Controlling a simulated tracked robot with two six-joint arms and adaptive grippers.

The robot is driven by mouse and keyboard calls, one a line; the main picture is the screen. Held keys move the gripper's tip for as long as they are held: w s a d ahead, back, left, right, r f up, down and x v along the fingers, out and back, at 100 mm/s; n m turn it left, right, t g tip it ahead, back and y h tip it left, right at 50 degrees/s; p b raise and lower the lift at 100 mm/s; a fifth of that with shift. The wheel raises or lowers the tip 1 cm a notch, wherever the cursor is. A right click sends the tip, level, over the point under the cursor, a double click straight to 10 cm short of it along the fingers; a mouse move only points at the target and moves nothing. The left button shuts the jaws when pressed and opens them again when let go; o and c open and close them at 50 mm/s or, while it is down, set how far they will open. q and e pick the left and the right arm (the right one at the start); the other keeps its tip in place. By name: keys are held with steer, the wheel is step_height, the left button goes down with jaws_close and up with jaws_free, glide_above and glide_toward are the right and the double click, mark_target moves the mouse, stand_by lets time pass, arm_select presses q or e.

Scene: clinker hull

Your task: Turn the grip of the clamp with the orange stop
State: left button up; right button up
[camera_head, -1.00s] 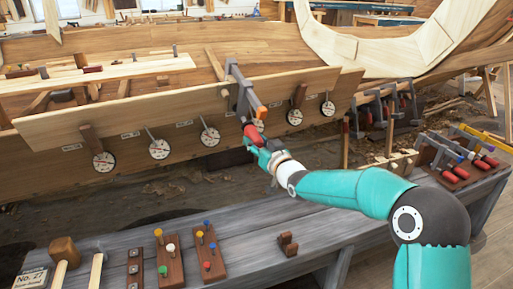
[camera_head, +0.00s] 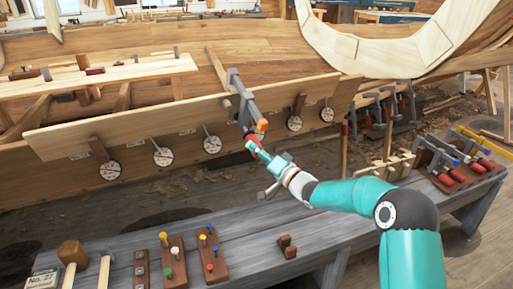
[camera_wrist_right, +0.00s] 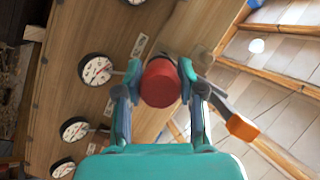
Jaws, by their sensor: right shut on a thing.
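The clamp (camera_head: 236,88) with the orange stop (camera_head: 262,125) sits over the upper edge of the hull plank, its bar pointing toward me. Its red grip (camera_head: 249,136) is below the stop. My right gripper (camera_head: 254,145) is at this grip. In the right wrist view the round end of the red grip (camera_wrist_right: 162,83) is between the two teal fingers, which are shut on it from both sides. The orange stop (camera_wrist_right: 242,128) shows there to the right, clear of the fingers. My left gripper is not in view.
Several round dials (camera_head: 212,144) hang along the plank; one dial (camera_wrist_right: 95,69) is close to the fingers in the wrist view. A grey bench (camera_head: 330,225) in front carries peg blocks (camera_head: 172,258), a mallet (camera_head: 74,255) and a rack of red-gripped clamps (camera_head: 455,160).

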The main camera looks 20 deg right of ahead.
steer(key=shift+d+f+m, duration=0.15)
steer(key=shift+f+m, duration=0.05)
steer(key=shift+m, duration=0.3)
steer(key=shift+f, duration=0.1)
steer(key=o, duration=1)
steer(key=shift+o, duration=0.7)
steer(key=shift+s, duration=0.15)
steer(key=v, duration=1.1)
steer(key=shift+s+d+f, duration=0.25)
steer(key=shift+d, duration=0.05)
